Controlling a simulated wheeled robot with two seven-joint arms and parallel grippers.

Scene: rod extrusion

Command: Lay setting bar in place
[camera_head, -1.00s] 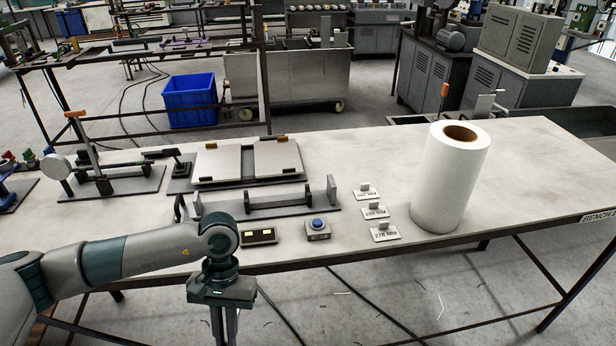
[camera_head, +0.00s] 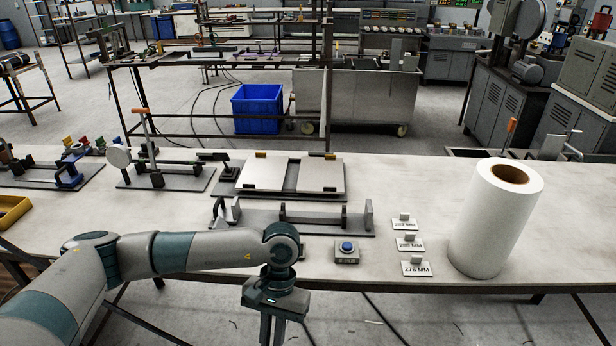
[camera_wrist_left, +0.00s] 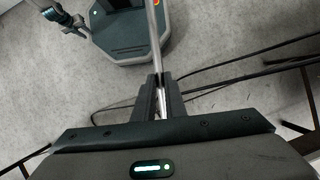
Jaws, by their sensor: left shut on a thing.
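My left gripper (camera_head: 270,335) hangs in front of the bench's near edge, pointing down; its fingertips are cut off in the head view. In the left wrist view, my left gripper (camera_wrist_left: 160,95) is shut on a thin metal bar (camera_wrist_left: 153,35), which runs up out of the top of the picture. The bar does not show in the head view. On the bench, a fixture with upright end blocks (camera_head: 325,217) stands on a dark baseplate beyond the gripper. At the left wrist view's upper left, part of my right arm shows; its jaw state is unclear.
Two flat plates (camera_head: 292,175) lie behind the fixture.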

